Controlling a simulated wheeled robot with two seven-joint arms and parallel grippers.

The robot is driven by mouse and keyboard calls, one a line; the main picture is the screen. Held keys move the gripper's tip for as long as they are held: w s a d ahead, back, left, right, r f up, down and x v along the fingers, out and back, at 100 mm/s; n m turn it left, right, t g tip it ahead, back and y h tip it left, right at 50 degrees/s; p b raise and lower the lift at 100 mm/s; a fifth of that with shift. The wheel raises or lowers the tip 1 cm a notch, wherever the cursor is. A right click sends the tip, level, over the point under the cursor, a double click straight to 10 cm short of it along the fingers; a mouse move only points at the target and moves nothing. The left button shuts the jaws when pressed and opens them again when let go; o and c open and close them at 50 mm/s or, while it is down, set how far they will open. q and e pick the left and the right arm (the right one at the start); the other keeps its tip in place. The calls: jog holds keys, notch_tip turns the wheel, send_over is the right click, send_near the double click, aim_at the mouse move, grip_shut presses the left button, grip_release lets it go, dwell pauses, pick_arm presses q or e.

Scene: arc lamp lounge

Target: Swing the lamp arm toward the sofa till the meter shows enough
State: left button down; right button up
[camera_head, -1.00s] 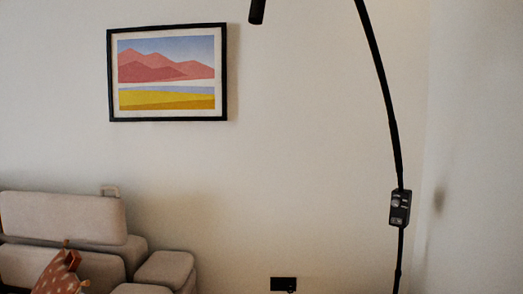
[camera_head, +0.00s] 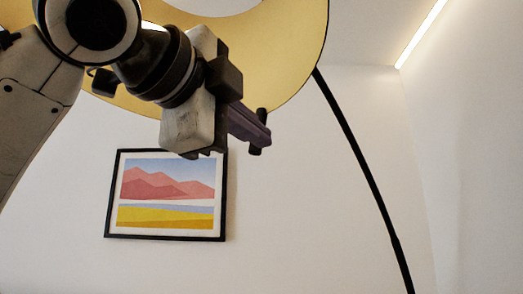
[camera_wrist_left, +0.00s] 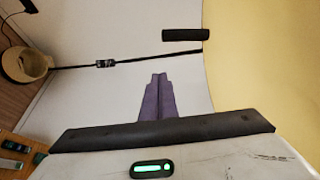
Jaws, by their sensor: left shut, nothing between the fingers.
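The lamp's wide yellow shade (camera_head: 290,60) fills the top of the head view and the right of the left wrist view (camera_wrist_left: 265,70). The black lamp arm (camera_head: 360,165) curves from the shade down to the right. A dark cylindrical handle (camera_wrist_left: 186,35) is beyond my fingers in the left wrist view; in the head view its lower end (camera_head: 256,151) shows behind them. My left gripper (camera_head: 265,138) is shut and empty, its purple fingers (camera_wrist_left: 158,82) together below the shade, apart from the handle in the wrist view. I cannot make out a meter or the sofa. My right gripper is not in view.
A framed mountain picture (camera_head: 168,195) hangs on the wall behind. A small dark box (camera_wrist_left: 105,63) sits on the pole, near a round tan object (camera_wrist_left: 25,65). Shelf-like things with green parts (camera_wrist_left: 15,146) are at lower left. A light strip (camera_head: 420,35) runs overhead.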

pick_arm(q)
jog(key=w+r+p, duration=0.2)
jog(key=w+p, duration=0.1)
jog(key=w, duration=0.5)
jog(key=shift+w+d+r+m+p, duration=0.15)
jog(key=shift+d+r+m+p, duration=0.15)
jog(key=shift+r+p, duration=0.1)
jog(key=shift+a, duration=0.2)
